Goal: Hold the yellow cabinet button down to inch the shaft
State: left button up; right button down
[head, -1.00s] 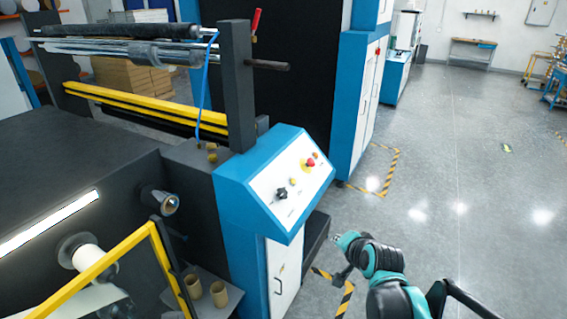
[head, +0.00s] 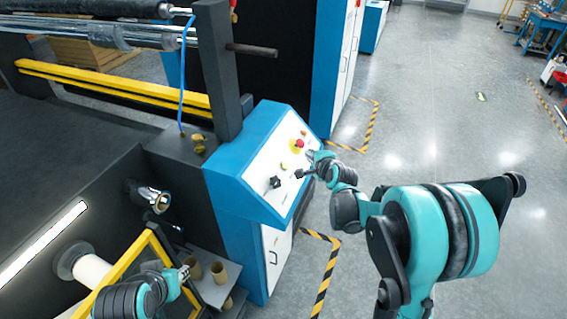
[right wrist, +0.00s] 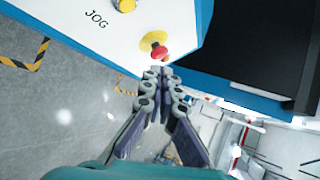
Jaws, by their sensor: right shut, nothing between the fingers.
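The yellow button (head: 284,165) sits on the white sloped panel of the blue cabinet (head: 235,155), below the red stop button (head: 298,145). In the right wrist view the yellow button (right wrist: 125,4) is at the top edge, beside the word JOG, partly cut off. My right gripper (head: 312,158) is shut and empty at the panel's right edge. In the right wrist view its fingertips (right wrist: 160,72) appear just below the red stop button (right wrist: 159,52), away from the yellow button. My left gripper (head: 186,271) is low at left, near the cardboard cores; its jaws are too small to read.
A black knob (head: 275,182) is lower on the panel. A dark post (head: 213,70) with a rod rises behind the cabinet. A yellow frame (head: 128,262) and cardboard cores (head: 219,271) are near my left arm.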

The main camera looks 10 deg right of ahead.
aim_at(284, 166)
jog(key=w+a+f+b, duration=0.2)
jog(key=a+f, duration=0.1)
jog(key=w+a+f+b, duration=0.1)
jog(key=f, duration=0.1)
jog(key=shift+a+f+b, duration=0.15)
jog(key=shift+f+b, duration=0.1)
jog(key=shift+b, duration=0.1)
jog(key=shift+w+a+f+b, duration=0.3)
jog(key=shift+a+f+b, duration=0.1)
jog(key=shift+a+b, duration=0.05)
dwell(1.1)
jog(key=shift+w+a+f+b, duration=0.15)
jog(key=shift+a+f+b, duration=0.15)
jog(key=shift+b, duration=0.1)
jog(key=shift+w+a+f+b, duration=0.15)
jog(key=shift+f+b, duration=0.1)
jog(key=shift+b, duration=0.05)
dwell(0.6)
dwell(3.0)
jog(key=shift+s+d+r, duration=0.35)
jog(key=shift+d+r, duration=0.1)
jog(key=shift+r, duration=0.15)
